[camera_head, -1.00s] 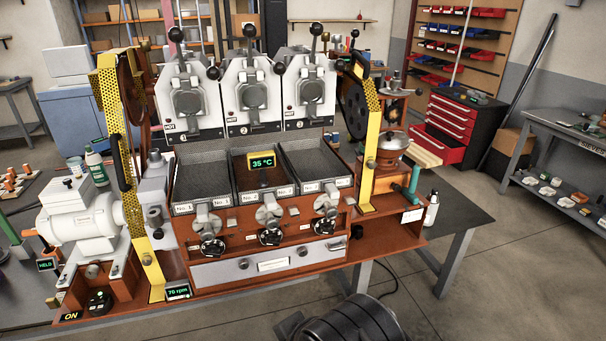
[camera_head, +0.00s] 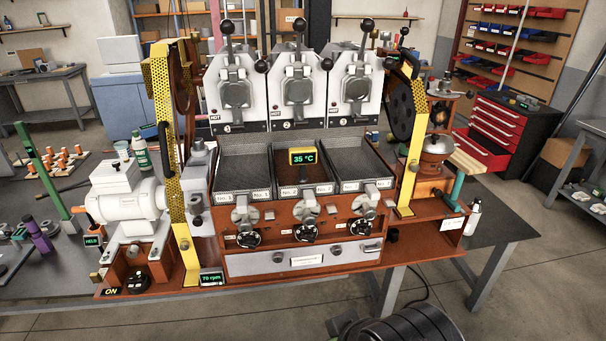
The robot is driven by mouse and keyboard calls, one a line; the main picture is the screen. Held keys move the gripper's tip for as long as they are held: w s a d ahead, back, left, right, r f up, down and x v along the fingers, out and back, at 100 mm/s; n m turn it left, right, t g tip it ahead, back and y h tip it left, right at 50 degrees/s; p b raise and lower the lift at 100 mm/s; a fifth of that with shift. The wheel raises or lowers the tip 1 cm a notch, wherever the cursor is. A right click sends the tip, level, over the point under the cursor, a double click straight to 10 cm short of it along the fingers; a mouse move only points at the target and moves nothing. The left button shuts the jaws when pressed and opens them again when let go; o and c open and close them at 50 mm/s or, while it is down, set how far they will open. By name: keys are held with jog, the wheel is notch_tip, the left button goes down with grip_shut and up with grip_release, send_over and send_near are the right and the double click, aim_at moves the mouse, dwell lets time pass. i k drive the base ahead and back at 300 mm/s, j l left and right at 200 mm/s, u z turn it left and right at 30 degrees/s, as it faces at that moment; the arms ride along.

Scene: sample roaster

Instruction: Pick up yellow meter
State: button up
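The yellow meter (camera_head: 303,150) is a small box with a yellow frame and a dark screen reading 35 °C in green. It is in the middle of the three dark trays at the front of the roaster, near that tray's back part. I cannot tell exactly what it rests on. My gripper is not in view. A dark rounded part of my own body shows at the bottom edge, right of centre.
The roaster (camera_head: 300,258) has three levers with round knobs above the trays. Yellow perforated guards (camera_head: 168,140) stand left and right of them. A motor (camera_head: 127,200) is at left. A white bottle (camera_head: 473,217) stands at right. Floor is clear in front.

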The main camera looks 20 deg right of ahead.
aim_at(301, 157)
jog(key=i+j+z, duration=0.25)
jog(key=i+j, duration=0.3)
jog(key=i, duration=0.15)
jog(key=i+j+z, duration=0.3)
jog(key=i+j, duration=0.35)
